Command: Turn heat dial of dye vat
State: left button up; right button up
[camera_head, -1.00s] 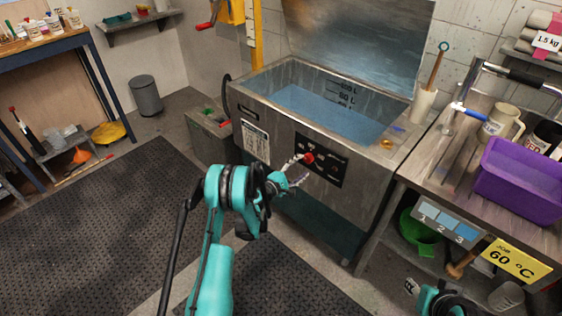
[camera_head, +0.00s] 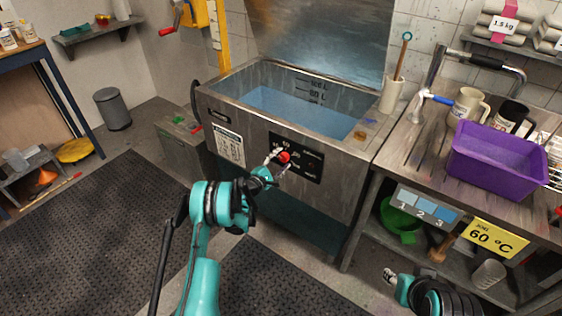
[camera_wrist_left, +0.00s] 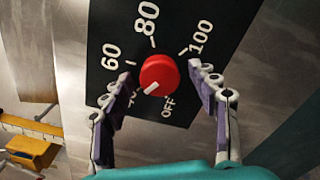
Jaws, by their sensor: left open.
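The steel dye vat (camera_head: 225,110) stands in the middle of the head view, lid up, with blue liquid (camera_head: 300,108) inside. Its black control panel (camera_head: 310,165) carries the red heat dial (camera_head: 285,157), seen close in the left wrist view (camera_wrist_left: 158,74). The dial's white mark points down-left, between the partly hidden 40 and OFF. My left gripper (camera_head: 275,160) is open before the panel; in the left wrist view its fingers (camera_wrist_left: 160,88) stand on either side of the dial, with gaps. My right gripper (camera_head: 390,275) shows small at the bottom right; its jaw state is unclear.
Right of the vat is a bench with a purple tub (camera_head: 495,165), mugs and a yellow 60 °C sign (camera_head: 482,238). A white sheet (camera_head: 230,148) is on the vat's front. Dark mats (camera_head: 90,230) cover the floor. A grey bin (camera_head: 113,108) stands back left.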

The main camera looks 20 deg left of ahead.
pick_arm(q)
jog(key=c, duration=1.2)
jog(key=shift+o, duration=0.2)
jog(key=shift+m, duration=0.3)
jog(key=m, duration=1.1)
jog(key=o, duration=1.2)
jog(key=shift+c, duration=0.2)
